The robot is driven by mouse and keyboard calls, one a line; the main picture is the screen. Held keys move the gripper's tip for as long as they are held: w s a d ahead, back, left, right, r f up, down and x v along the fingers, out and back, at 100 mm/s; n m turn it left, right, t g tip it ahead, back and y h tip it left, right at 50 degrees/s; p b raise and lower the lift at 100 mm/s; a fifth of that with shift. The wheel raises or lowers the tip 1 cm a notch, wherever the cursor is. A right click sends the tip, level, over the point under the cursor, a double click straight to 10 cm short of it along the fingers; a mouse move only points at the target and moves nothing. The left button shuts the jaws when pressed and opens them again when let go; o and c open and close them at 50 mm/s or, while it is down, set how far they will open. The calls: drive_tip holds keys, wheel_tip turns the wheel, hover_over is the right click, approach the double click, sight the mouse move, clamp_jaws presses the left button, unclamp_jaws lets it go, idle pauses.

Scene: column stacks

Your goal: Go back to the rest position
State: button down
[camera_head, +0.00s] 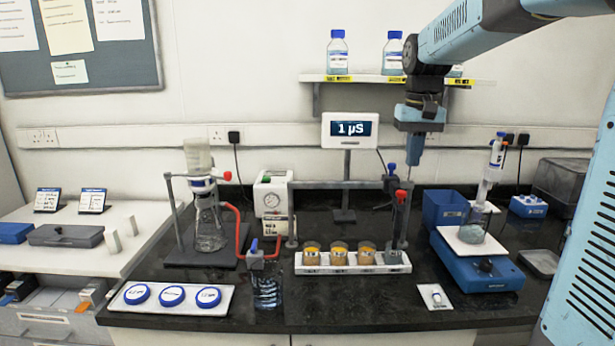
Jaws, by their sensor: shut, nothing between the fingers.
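My gripper (411,176) points straight down at the end of my blue arm, right of the centre of the view. Its fingers are together and hold nothing. It hangs above the back right of the black bench, in front of the wall. Below it is the right end of a white rack (353,268) with several small containers, some with orange contents. A grey post with red and blue knobs (391,170) stands close by its tip in the picture; I cannot tell the gap in depth.
A display reading "1 µS" (350,129) stands left of my gripper. A shelf (363,78) with blue-capped bottles is behind my arm. A blue balance-like device (478,268) is at right, a filter flask (208,232) at left. A white tray with blue lids (133,307) lies front left.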

sight(401, 192)
drive_tip(key=s+f+t, duration=0.2)
drive_tip(key=s+f, duration=0.1)
drive_tip(key=s, duration=0.9)
drive_tip(key=s+f+t, duration=0.2)
drive_tip(key=s+f, duration=0.1)
drive_tip(key=s, duration=0.8)
drive_tip(key=shift+s+f+t, duration=0.3)
drive_tip(key=shift+s+t, duration=0.05)
drive_tip(key=shift+t, duration=0.05)
idle(0.4)
